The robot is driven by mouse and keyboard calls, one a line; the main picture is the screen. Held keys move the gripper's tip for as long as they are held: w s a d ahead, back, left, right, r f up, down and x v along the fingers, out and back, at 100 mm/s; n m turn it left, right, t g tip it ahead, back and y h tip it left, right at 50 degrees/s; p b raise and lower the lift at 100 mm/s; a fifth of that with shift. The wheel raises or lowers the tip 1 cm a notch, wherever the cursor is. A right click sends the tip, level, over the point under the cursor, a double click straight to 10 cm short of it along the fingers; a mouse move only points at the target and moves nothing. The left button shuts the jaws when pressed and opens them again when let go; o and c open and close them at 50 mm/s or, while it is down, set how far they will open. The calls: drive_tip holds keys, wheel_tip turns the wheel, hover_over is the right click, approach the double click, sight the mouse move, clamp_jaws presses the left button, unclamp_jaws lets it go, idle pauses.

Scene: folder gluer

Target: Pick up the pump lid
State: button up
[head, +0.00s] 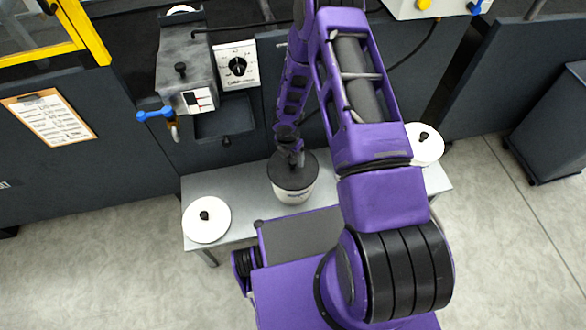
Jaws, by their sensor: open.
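A grey metal box (186,98), which looks like the pump, is mounted on the dark machine at upper left. Its grey top with a black knob (180,69) looks like the pump lid and sits on the box. A white round lid with a black knob (207,229) lies at the left end of the grey bench; a similar white lid (432,150) is at the right, partly behind my arm. My gripper (296,161) is open over the dark top of a white bucket (292,194), apart from all three lids. Its fingers are small and hard to make out.
The grey bench (240,182) stands before the dark machine. A white dial panel (237,66) and a blue-handled valve (155,115) are beside the grey box. A clipboard (50,119) hangs at left. The bench between left lid and bucket is clear.

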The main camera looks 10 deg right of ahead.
sight(293, 161)
drive_tip(key=f, duration=0.4)
drive_tip(key=shift+w+d+b, duration=0.2)
drive_tip(key=shift+d+b, duration=0.1)
drive_tip(key=shift+r, duration=0.1)
clamp_jaws()
